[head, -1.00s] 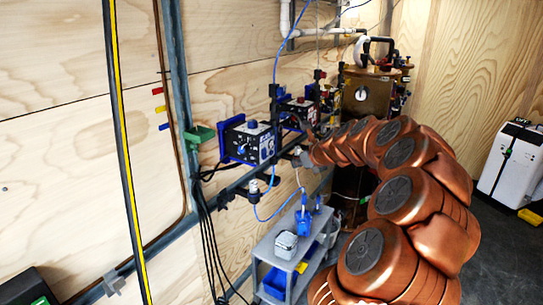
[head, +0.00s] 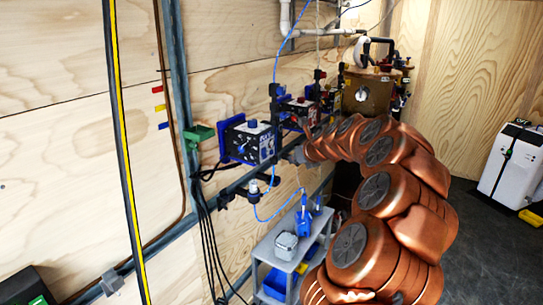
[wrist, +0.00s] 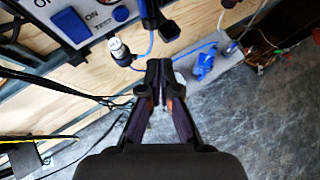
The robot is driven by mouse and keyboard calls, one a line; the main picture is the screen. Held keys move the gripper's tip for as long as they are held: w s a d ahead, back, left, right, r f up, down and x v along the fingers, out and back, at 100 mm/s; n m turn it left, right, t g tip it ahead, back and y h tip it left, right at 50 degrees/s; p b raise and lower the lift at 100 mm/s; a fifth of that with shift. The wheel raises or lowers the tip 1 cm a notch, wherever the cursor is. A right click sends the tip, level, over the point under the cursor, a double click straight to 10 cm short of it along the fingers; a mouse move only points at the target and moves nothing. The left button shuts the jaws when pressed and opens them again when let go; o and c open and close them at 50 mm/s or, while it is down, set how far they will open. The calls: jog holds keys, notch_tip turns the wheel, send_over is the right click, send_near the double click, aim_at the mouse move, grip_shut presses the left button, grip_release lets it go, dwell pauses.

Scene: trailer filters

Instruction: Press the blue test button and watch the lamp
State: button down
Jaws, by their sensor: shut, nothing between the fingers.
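The blue-framed control box (head: 248,141) is mounted on the wall rail in the head view. In the wrist view its white panel (wrist: 92,30) shows at the top left, upside-tilted, with ON and TEST lettering. A small round blue button (wrist: 121,13) sits beside the TEST lettering, and a larger blue knob (wrist: 70,25) is left of it. My gripper (wrist: 160,66) is shut and empty, its tips below and right of the panel, apart from the button in the picture. In the head view my gripper (head: 292,155) is small beside the box. I cannot make out a lit lamp.
A similar red box (head: 298,112) is farther along the rail. A grey cart (head: 268,246) with blue items stands below. A clear-and-blue fitting (wrist: 120,50) and blue hose lie near my fingertips. Black cables hang left. Open floor (head: 490,250) is at right.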

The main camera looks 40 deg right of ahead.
jog(key=shift+w+a+p, duration=0.25)
jog(key=shift+w+p, duration=0.05)
jog(key=shift+w, duration=0.45)
jog(key=shift+w+a+p, duration=0.2)
jog(key=shift+w+p, duration=0.15)
jog(key=shift+w, duration=0.45)
jog(key=shift+w+a+p, duration=0.25)
jog(key=shift+w+p, duration=0.05)
jog(key=shift+w, duration=0.45)
jog(key=shift+w+a+p, duration=0.2)
jog(key=shift+w+p, duration=0.65)
jog(key=shift+p, duration=0.4)
dwell(0.4)
jog(key=shift+s, duration=0.15)
jog(key=shift+s+d+p, duration=0.2)
jog(key=shift+s+p, duration=0.15)
jog(key=shift+s, duration=0.3)
jog(key=shift+s+d+p, duration=0.15)
jog(key=shift+s+d, duration=0.1)
jog(key=shift+s, duration=0.55)
jog(key=shift+s+d+p, duration=0.1)
jog(key=shift+s+d, duration=0.15)
jog(key=shift+s, duration=0.55)
jog(key=shift+s+d+p, duration=0.15)
jog(key=shift+s+d, duration=0.1)
jog(key=shift+s, duration=0.55)
